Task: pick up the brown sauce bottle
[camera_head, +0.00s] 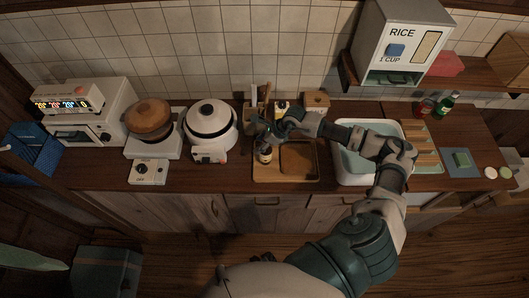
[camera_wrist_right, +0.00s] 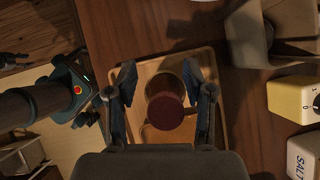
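The brown sauce bottle (camera_head: 265,156) stands at the left side of a wooden tray (camera_head: 300,178) on the counter. In the right wrist view its dark reddish round top (camera_wrist_right: 166,110) shows from above, between the fingers. My right gripper (camera_head: 268,136) is just above and behind the bottle and partly covers its upper part. In the right wrist view the right gripper (camera_wrist_right: 164,88) is open, with one finger on each side of the bottle and gaps between.
A white rice cooker (camera_head: 211,120) stands left of the tray, and a sink (camera_head: 350,175) lies to its right. Small containers, including a yellow one (camera_wrist_right: 293,100) and a salt container (camera_wrist_right: 303,158), stand close behind the tray. A rice dispenser (camera_head: 398,40) hangs above right.

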